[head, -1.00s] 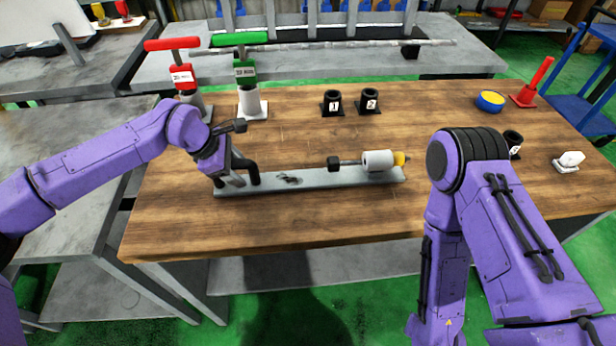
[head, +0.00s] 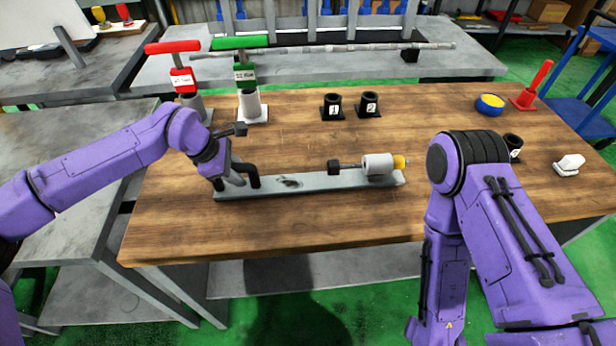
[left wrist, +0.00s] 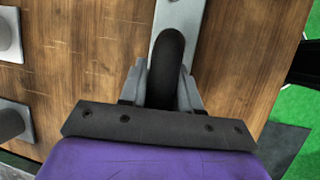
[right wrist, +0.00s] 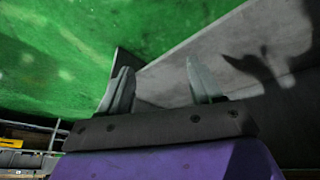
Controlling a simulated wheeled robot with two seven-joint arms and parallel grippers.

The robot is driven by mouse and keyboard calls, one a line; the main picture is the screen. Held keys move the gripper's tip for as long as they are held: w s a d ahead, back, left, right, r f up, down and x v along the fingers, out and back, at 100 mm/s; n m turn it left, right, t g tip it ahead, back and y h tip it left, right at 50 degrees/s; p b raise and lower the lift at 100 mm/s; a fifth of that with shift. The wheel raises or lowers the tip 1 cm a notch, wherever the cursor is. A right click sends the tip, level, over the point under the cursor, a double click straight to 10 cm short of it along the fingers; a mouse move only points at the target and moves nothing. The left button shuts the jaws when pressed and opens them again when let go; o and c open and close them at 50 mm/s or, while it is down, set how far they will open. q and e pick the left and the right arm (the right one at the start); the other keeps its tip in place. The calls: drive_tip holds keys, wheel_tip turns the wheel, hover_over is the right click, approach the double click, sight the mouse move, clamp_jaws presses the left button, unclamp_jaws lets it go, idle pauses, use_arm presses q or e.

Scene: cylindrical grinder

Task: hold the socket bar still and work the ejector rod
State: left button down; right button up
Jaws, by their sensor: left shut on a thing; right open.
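The socket bar (head: 310,182) is a long grey bar lying on the wooden table. A white cylinder (head: 378,164) with a yellow end sits at its right end, with a rod ending in a black knob (head: 334,167) pointing left. A black handle (left wrist: 171,60) stands at the bar's left end. My left gripper (head: 236,180) is shut on this handle; its fingers (left wrist: 163,85) flank it in the left wrist view. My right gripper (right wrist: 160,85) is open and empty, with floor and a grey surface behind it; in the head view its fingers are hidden.
Two black cups marked 1 (head: 332,107) and 2 (head: 368,104) stand behind the bar. Red (head: 183,80) and green (head: 246,75) T-handled tools stand at the back left. A yellow-blue round item (head: 489,104), red stand (head: 532,88) and white item (head: 569,164) are at right.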

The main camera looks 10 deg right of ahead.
sight(334, 163)
drive_tip(key=w+a+r+n+g+y, duration=0.1)
drive_tip(key=w+a+r+g+y, duration=0.3)
drive_tip(key=r, duration=0.6)
drive_tip(key=w+a+r+n+g+y, duration=0.1)
drive_tip(key=w+r+g+y, duration=0.4)
drive_tip(key=r, duration=0.5)
drive_tip(key=w+a+r+n+h, duration=0.1)
drive_tip(key=w+r+n, duration=0.1)
drive_tip(key=w+n, duration=0.2)
drive_tip(key=w+a+r+n+h, duration=0.2)
drive_tip(key=w+n, duration=0.2)
drive_tip(key=n, duration=0.1)
drive_tip(key=w+a+r+n+h, duration=0.1)
drive_tip(key=w+a+r+n, duration=0.1)
drive_tip(key=w+n, duration=0.3)
drive_tip(key=shift+h, duration=0.3)
drive_tip(key=w+a+r+n+t, duration=0.2)
drive_tip(key=w+a+n, duration=0.1)
drive_tip(key=w, duration=0.1)
drive_tip(key=w+a+r+n+t, duration=0.2)
drive_tip(key=w+a+n, duration=0.1)
drive_tip(key=w, duration=0.1)
drive_tip(key=w+a+r+n+t+h, duration=0.1)
drive_tip(key=w+a+r+n+t, duration=0.1)
drive_tip(key=w, duration=0.2)
drive_tip(key=shift+w+a+r+n, duration=0.1)
drive_tip(key=shift+a+r+n, duration=0.15)
drive_tip(key=shift+a+n, duration=0.15)
wheel_tip(334, 163, down, 9)
drive_tip(key=shift+r, duration=0.1)
